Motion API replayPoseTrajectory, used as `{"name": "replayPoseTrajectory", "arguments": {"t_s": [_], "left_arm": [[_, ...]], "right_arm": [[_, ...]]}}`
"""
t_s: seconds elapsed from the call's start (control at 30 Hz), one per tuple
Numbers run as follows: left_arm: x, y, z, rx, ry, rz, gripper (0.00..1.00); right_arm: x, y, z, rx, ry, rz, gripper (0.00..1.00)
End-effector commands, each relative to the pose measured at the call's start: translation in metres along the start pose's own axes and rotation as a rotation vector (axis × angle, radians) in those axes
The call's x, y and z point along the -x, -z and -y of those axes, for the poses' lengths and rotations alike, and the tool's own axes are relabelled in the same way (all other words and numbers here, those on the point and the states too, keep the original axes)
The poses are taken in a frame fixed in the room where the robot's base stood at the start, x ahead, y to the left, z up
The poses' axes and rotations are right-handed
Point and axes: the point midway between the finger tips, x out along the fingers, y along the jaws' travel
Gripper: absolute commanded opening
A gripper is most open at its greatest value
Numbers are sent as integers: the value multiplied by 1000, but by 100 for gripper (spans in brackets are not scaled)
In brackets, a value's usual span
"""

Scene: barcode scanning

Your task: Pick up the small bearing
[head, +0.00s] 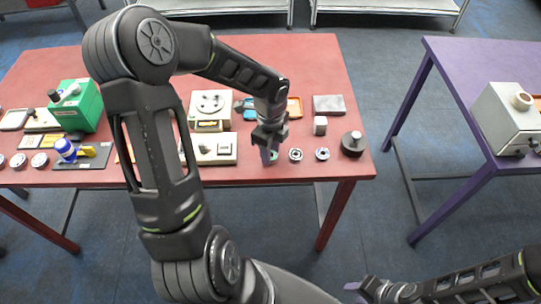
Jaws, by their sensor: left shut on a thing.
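My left gripper (268,155) points down at the front of the red table (345,90), right of its middle. It is shut on a small ring-shaped part with a greenish face, which looks like the small bearing (274,157). The fingers hide much of it, and I cannot tell whether it still touches the table. Two more ring-shaped bearings lie just right of it, a grey one (295,154) and a bluish one (322,154). My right gripper (357,289) is low at the bottom, away from the table; its opening is unclear.
A white device (215,148) is left of my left gripper. A green box (77,106) stands farther left. A purple table (470,75) is across a floor gap.

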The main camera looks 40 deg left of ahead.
Motion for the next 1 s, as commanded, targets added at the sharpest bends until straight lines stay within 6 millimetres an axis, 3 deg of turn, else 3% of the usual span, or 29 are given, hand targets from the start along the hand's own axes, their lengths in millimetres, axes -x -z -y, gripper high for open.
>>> {"name": "replayPoseTrajectory", "arguments": {"t_s": [0.3, 0.67, 0.87, 1.0], "left_arm": [[0, 0, 0, 0, 0, 0, 0], [3, 0, 0, 0, 2, 1, 0], [27, -1, 1, 0, 4, 3, 0], [54, 0, 1, 0, 5, 2, 0]], "right_arm": [[0, 0, 0, 0, 0, 0, 36], [0, 0, 0, 0, 0, 0, 36], [0, 0, 0, 0, 0, 0, 36], [-1, 0, 0, 0, 0, 0, 36]]}}
